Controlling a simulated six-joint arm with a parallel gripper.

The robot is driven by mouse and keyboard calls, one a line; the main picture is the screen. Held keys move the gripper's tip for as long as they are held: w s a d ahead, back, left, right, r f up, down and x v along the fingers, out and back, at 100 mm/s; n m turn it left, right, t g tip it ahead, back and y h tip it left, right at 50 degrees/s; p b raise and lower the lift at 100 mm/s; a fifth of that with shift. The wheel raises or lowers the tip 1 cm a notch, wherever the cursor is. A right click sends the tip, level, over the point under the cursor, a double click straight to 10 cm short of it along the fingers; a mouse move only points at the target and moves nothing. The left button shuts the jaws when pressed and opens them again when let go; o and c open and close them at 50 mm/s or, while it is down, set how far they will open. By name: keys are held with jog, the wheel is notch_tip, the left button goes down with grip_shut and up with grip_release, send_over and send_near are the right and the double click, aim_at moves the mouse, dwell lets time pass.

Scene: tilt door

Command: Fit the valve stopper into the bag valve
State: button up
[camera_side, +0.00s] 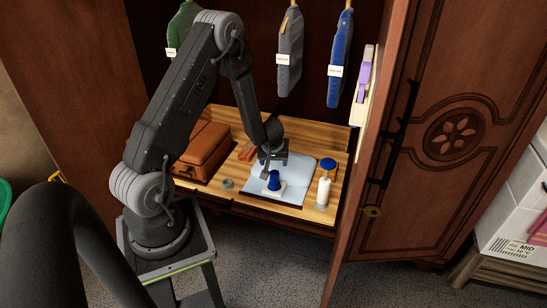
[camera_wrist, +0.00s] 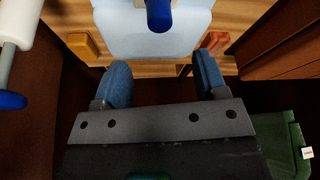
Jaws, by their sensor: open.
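A light blue bag (camera_side: 296,170) lies flat on the wooden shelf; it also fills the top of the wrist view (camera_wrist: 115,30). A dark blue stopper-like piece (camera_side: 274,181) stands upright at the bag's front, on a small white base (camera_side: 266,190). I cannot tell whether it sits in a valve. The wrist view shows this blue piece (camera_wrist: 159,17) at the top edge, partly cut off. My gripper (camera_side: 273,164) is low over the bag, just behind the blue piece. In the wrist view its blue-padded fingers (camera_wrist: 164,72) are apart with nothing between them.
A white pump with a blue handle (camera_side: 324,187) stands at the right. A small grey round piece (camera_side: 227,185) lies at the front left, near a brown case (camera_side: 203,145). A reddish-brown object (camera_side: 247,152) lies behind. Garments (camera_side: 290,50) hang above; an open door (camera_side: 375,120) bounds the right.

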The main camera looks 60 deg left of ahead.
jog(key=shift+v, duration=0.95)
jog(key=w+d+r+m+t+h, duration=0.1)
jog(key=d+r+m+t+h, duration=0.15)
jog(key=d+r, duration=0.7)
jog(key=w+d+r+m+t+h, duration=0.2)
jog(key=d+r+m, duration=0.2)
jog(key=d+r, duration=0.55)
jog(key=s+d+r+m, duration=0.3)
jog(key=s+d+r, duration=0.3)
jog(key=s+r, duration=0.2)
jog(key=s+d+r+m+g, duration=0.1)
jog(key=s+d+r+m, duration=0.1)
jog(key=s, duration=1)
jog(key=shift+d+m+y, duration=0.1)
jog(key=shift+m+y, duration=0.15)
